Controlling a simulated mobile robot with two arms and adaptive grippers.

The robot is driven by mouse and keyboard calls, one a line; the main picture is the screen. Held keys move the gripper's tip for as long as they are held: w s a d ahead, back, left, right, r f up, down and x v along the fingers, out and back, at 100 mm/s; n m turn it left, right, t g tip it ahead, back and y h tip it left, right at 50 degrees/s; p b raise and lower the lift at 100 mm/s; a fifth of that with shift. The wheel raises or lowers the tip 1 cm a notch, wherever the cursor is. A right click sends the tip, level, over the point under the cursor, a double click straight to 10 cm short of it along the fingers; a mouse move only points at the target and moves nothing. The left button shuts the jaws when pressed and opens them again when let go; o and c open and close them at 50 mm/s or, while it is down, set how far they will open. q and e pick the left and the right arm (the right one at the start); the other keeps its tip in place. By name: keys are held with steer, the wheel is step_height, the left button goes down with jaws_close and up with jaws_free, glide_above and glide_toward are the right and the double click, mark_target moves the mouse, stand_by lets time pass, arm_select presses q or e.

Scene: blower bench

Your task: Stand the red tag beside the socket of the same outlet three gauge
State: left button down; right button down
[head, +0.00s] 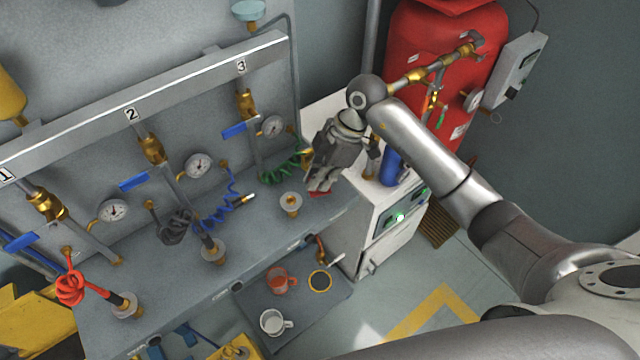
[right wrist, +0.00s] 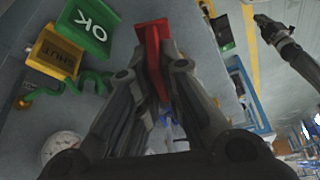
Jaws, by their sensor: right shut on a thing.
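My right gripper (head: 320,188) is shut on the red tag and holds it above the bench's right end. The tag shows as a small red edge (head: 319,194) under the fingers in the head view. In the right wrist view the red tag (right wrist: 152,45) stands between the fingertips (right wrist: 158,62). The outlet three gauge (head: 272,126) is on the panel, left of the gripper. A brass socket (head: 291,203) sits on the bench just left of the tag, apart from it. My left gripper does not show in the head view.
A green OK tag (right wrist: 88,25) and a yellow tag (right wrist: 52,52) lie near a green coil (head: 280,168). Outlet two's gauge (head: 199,166) and outlet one's gauge (head: 113,211) are further left. A white cabinet (head: 392,225) and red cylinder (head: 440,75) stand at the right.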

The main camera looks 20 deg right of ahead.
steer(key=shift+w+d+f, duration=0.2)
steer(key=shift+f, duration=0.15)
steer(key=shift+f+p, duration=0.4)
steer(key=shift+f, duration=1)
steer(key=c, duration=1.6)
jaws_free()
steer(key=shift+f, duration=0.1)
steer(key=shift+o, duration=0.2)
steer(key=shift+a, duration=0.1)
steer(key=v, duration=1.2)
steer(key=shift+b, duration=0.45)
